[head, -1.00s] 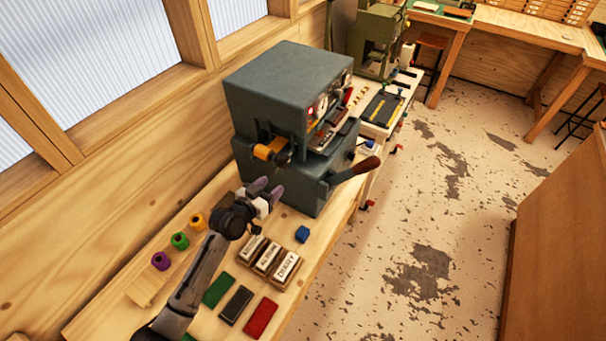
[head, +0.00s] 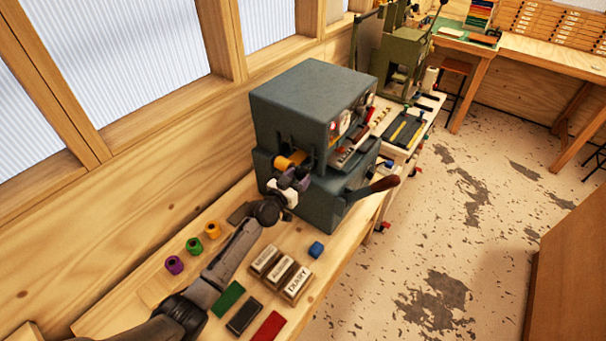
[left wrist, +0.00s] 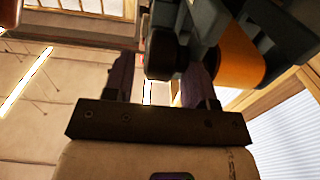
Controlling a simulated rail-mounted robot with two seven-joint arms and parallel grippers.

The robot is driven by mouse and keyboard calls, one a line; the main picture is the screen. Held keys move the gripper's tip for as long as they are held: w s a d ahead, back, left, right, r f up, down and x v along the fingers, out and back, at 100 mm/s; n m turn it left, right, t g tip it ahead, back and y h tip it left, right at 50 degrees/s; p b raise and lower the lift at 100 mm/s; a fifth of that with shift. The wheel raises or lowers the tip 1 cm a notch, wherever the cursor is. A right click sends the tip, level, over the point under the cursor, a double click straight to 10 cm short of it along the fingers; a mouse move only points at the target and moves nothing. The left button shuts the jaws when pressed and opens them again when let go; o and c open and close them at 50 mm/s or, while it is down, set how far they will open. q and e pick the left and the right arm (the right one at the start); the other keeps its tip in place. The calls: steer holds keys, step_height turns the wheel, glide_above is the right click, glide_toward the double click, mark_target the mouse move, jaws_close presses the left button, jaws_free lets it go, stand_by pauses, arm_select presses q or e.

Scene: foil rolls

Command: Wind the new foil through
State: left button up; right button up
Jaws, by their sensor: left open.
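The orange foil roll (head: 285,163) sits on the left side of the grey press (head: 312,92). In the left wrist view the foil roll (left wrist: 238,55) is at the upper right, beside a dark round knob (left wrist: 160,54). My left gripper (head: 294,178) is at the roll's near end, with its purple fingers partly covering that area. In the left wrist view my left gripper (left wrist: 158,88) is open, with one finger on each side of the knob. I cannot tell whether the fingers touch it. My right gripper is not in view.
Purple, green and orange spare rolls (head: 195,245) stand on the bench at left. The press's lever (head: 375,188) sticks out to the right.

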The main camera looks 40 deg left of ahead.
arm_select(q)
steer(key=shift+w, duration=1.35)
